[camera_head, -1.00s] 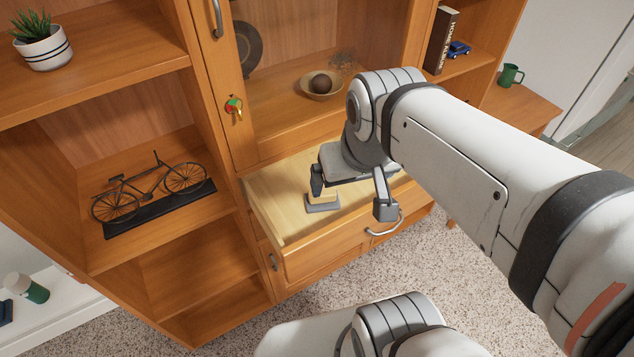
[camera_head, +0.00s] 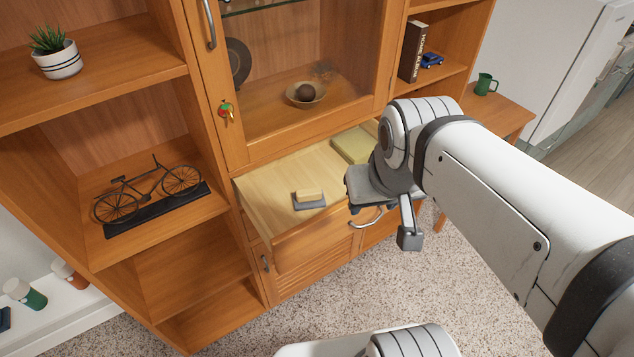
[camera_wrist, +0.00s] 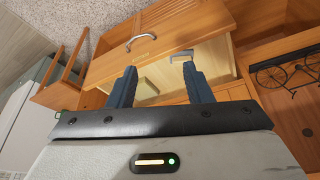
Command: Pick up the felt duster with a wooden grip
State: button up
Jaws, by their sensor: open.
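The felt duster (camera_head: 309,199) lies in the open drawer (camera_head: 262,205), with a grey felt base down and a pale wooden grip on top. In the wrist view, a grey edge that looks like the duster (camera_wrist: 181,53) shows in the drawer by the right fingertip, partly hidden by that finger. My gripper (camera_wrist: 160,68) is open with nothing between its fingers. In the head view it is above the right front part of the drawer, to the right of the duster and apart from it. My wrist hides part of the drawer there.
A yellow-green block or book (camera_head: 352,146) lies in the drawer's back right. The drawer front has a metal handle (camera_head: 368,217). The glass-door cabinet with a bowl (camera_head: 305,94) stands above. A bicycle model (camera_head: 148,190) is on the left shelf. Open carpet lies in front.

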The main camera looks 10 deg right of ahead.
aim_at(313, 197)
jog(key=z, duration=0.05)
jog(key=i, duration=0.25)
jog(key=z, duration=2.35)
jog(key=i, duration=0.35)
jog(key=u, duration=2.5)
jog(key=i, duration=0.25)
jog(key=u, duration=0.7)
